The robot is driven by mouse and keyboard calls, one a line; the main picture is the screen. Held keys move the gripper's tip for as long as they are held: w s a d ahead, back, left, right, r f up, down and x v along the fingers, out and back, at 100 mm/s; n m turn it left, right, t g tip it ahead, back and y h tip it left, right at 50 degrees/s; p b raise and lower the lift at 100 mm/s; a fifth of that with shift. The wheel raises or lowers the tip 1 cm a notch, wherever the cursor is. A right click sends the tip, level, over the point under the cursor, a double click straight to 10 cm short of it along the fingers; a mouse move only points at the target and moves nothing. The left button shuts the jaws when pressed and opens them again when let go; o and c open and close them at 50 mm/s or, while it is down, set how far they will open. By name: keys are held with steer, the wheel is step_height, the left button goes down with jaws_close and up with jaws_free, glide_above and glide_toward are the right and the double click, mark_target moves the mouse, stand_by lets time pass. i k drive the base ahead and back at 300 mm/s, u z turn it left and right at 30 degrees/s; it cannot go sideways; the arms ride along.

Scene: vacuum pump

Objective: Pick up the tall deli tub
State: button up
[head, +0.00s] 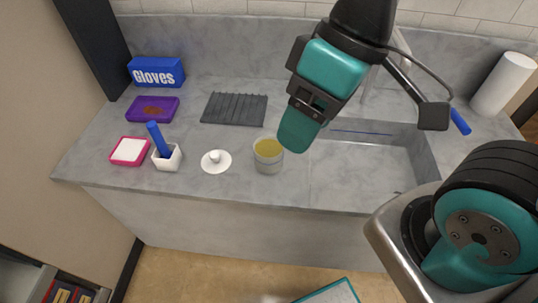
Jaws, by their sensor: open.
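The tall deli tub appears to be the round, translucent grey container (268,161) with a yellowish inside. It stands upright on the grey counter, left of the sink, and looks open at the top. My gripper (297,132) hangs just to the right of the tub in the picture, with teal fingers pointing down. It is open and holds nothing. One finger mostly hides the other, and I cannot tell the exact height or gap between the fingertips and the tub.
A white lid with a knob (216,161) lies left of the tub. Farther left are a white holder (167,159) with a blue handle, a pink tray (129,151), a purple tray (152,109) and a gloves box (157,72). A dark ribbed mat (234,108) lies behind; the sink (365,175) is right.

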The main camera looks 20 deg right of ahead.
mark_target(268, 153)
steer(key=z, duration=0.95)
steer(key=k, duration=0.85)
steer(key=u, duration=1.15)
steer(key=i, duration=0.5)
